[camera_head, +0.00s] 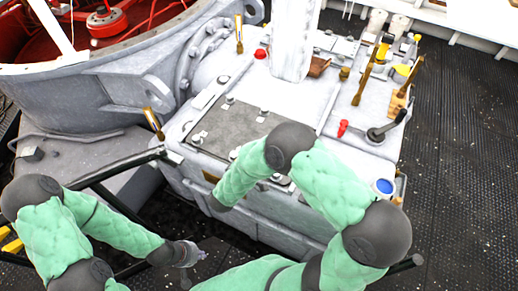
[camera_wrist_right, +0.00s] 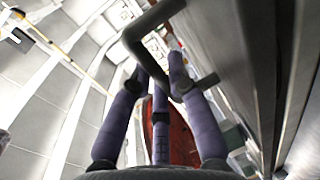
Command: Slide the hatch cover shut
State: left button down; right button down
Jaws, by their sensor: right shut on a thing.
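A flat dark grey panel (camera_head: 232,128) with bolts around it lies on top of the pale grey machine block; it looks like the hatch cover, though I cannot be sure. My right gripper (camera_wrist_right: 158,78) has its purple fingers closed around a dark bent bar (camera_wrist_right: 135,40), seen in the right wrist view. In the head view my right arm hides that gripper and the near edge of the block. My left gripper (camera_head: 187,254) hangs low in front of the block, apart from it. Its fingers are too small to judge.
Levers with yellow and red knobs (camera_head: 385,50) stand at the block's right side, with a blue-topped cap (camera_head: 384,187) at its near right corner. A large round housing (camera_head: 100,85) is at the left. Dark ribbed deck (camera_head: 460,160) is clear at the right.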

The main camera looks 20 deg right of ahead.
jog(key=shift+s+a+f, duration=0.15)
jog(key=shift+s+f, duration=0.05)
jog(key=shift+f, duration=0.1)
jog(key=c, duration=1.2)
grip_release()
jog(key=shift+o, duration=0.2)
jog(key=shift+a+r, duration=0.1)
jog(key=shift+a, duration=0.05)
jog(key=shift+r, duration=0.1)
jog(key=v, duration=1.2)
jog(key=shift+s, duration=0.1)
